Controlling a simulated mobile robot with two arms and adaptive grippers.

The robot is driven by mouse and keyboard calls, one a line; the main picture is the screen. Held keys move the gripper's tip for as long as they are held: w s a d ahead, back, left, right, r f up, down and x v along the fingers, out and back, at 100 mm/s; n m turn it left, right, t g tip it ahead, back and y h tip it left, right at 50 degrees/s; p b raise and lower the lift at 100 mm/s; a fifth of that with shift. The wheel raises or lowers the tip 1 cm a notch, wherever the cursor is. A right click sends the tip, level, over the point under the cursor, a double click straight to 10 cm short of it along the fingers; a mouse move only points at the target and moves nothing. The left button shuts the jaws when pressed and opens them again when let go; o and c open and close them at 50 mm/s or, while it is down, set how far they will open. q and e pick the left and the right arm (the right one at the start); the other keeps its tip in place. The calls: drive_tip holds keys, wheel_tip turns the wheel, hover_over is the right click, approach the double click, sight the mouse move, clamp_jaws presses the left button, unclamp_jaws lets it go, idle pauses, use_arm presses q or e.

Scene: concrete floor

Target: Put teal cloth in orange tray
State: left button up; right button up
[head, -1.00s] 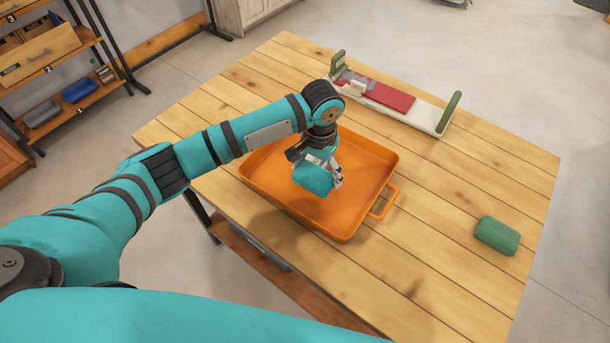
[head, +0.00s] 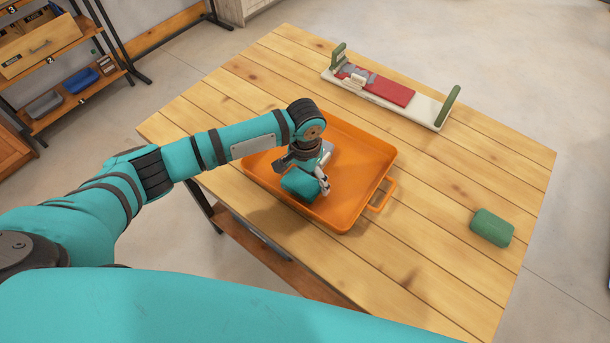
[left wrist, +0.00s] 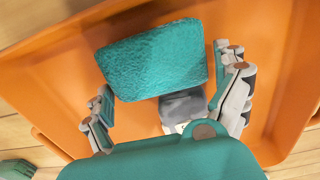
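The teal cloth (head: 299,186) is a small folded bundle inside the orange tray (head: 348,215), near its front left side. The left wrist view shows the cloth (left wrist: 155,62) over the tray floor (left wrist: 50,85). My left gripper (head: 312,190) reaches down into the tray at the cloth. In the wrist view its fingers (left wrist: 165,80) are spread, with a gap between the right finger and the cloth; the left finger is close to the cloth's corner, and I cannot tell whether they touch. My right gripper is out of view.
A white holder with green ends (head: 428,112) and a red piece (head: 390,92) stands at the table's back. A green bundle (head: 492,228) lies at the right. The table's front right is clear.

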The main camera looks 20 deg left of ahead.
sight(305, 177)
use_arm(q)
drive_tip(key=shift+r, duration=0.1)
drive_tip(key=shift+r, duration=0.2)
wheel_tip(305, 177, up, 12)
drive_tip(key=b, duration=0.2)
drive_tip(key=shift+f, duration=0.2)
idle(0.4)
